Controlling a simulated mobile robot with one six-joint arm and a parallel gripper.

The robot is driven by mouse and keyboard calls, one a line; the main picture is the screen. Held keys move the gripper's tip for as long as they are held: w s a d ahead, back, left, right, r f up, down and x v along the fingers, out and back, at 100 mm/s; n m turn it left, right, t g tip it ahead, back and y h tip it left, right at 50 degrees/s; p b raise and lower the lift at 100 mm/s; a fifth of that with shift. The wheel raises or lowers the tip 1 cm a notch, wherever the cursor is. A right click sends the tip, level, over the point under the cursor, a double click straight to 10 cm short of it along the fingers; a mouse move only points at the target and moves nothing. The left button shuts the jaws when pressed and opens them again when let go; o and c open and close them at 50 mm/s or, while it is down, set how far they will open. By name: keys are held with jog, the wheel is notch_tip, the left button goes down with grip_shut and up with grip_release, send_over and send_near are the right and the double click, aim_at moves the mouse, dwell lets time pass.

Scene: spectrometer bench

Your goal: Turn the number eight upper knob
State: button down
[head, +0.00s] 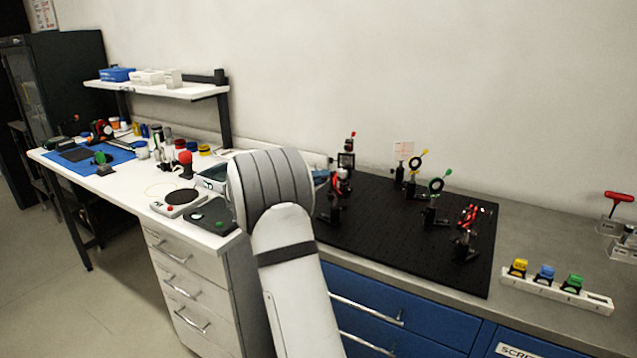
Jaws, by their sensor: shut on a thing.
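The black optical breadboard (385,235) lies on the grey bench to the right of my arm. Several small black mounts stand on it, and no numbers on them are readable. A mount with red parts (463,245) stands near its right edge. Another mount with a red tip (347,155) stands at the back left. I cannot tell which mount carries the number eight upper knob.
A white holder (556,290) with yellow, blue and green pieces lies right of the breadboard. A red T-handle tool (618,198) stands at the far right. A crowded white workbench (130,182) is on the left. Bare bench lies between breadboard and holder.

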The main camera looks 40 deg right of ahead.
jog(key=c, duration=1.4)
grip_release()
jog(key=shift+o, duration=0.2)
jog(key=shift+a, duration=0.1)
jog(key=w+a+b, duration=0.1)
jog(key=a, duration=0.6)
jog(key=shift+w+a, duration=0.25)
jog(key=shift+w, duration=0.05)
